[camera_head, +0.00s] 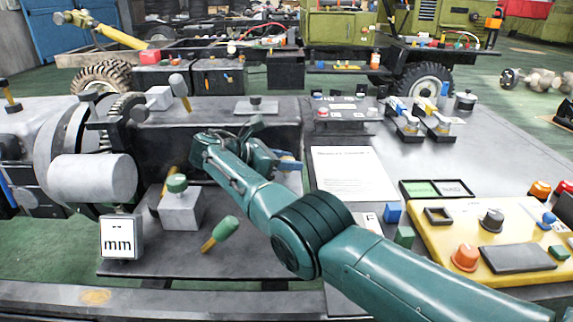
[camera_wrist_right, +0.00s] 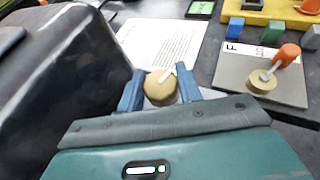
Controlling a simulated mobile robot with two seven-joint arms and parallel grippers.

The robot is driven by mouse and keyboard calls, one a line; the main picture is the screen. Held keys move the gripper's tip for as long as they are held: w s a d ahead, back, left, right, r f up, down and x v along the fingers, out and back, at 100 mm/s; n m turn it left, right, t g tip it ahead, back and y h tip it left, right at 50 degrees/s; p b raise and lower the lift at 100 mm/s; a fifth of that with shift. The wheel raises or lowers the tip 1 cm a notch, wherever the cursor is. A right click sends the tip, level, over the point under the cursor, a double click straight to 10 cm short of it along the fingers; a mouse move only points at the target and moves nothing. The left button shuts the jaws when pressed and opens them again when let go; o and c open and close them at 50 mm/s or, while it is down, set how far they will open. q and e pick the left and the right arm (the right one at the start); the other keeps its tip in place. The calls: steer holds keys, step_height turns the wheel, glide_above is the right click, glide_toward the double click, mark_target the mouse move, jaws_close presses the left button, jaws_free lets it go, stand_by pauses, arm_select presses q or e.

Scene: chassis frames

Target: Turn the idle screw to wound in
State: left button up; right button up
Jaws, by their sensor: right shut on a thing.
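The idle screw (camera_wrist_right: 159,89) appears to be the round brass knob with a white pointer line in the right wrist view. The line runs towards the upper right of its face. My right gripper (camera_wrist_right: 160,88) is shut on this knob, with one blue finger at each side. In the head view my right gripper (camera_head: 288,163) is by the right end of the dark machine bed, and the knob is hidden there. My left gripper is in neither view.
A white printed sheet (camera_head: 350,174) lies beyond the gripper. A plate marked F (camera_wrist_right: 238,72) carries a brass knob with an orange-tipped lever (camera_wrist_right: 284,57). A yellow control panel (camera_head: 430,240) is at the right. The dark machine bed (camera_head: 225,118) stands close to the gripper.

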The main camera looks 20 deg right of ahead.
steer(key=shift+f, duration=0.15)
steer(key=o, duration=1)
